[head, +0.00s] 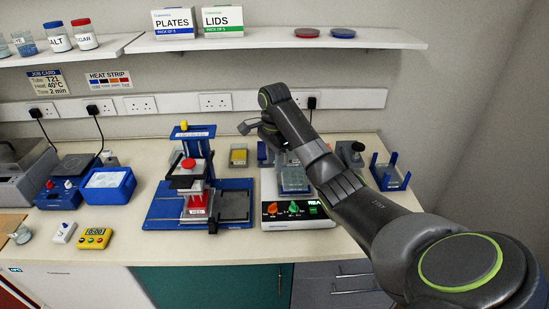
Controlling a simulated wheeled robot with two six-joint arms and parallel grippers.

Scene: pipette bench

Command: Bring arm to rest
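My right arm comes in from the right and reaches over the bench (140,235). Its gripper (246,127) is at the far end of the arm, over the back of the bench and in front of the wall sockets. The fingers are small and dark here, and I cannot tell whether they are open or shut. I see nothing held in them. My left arm and gripper are not in view.
A blue stand with a red knob (188,163) stands left of the arm. A white device with coloured knobs (292,211) is partly under the arm. A blue rack (390,175) stands right. A blue tub (108,184) and yellow timer (94,238) are left. A shelf (270,42) runs above.

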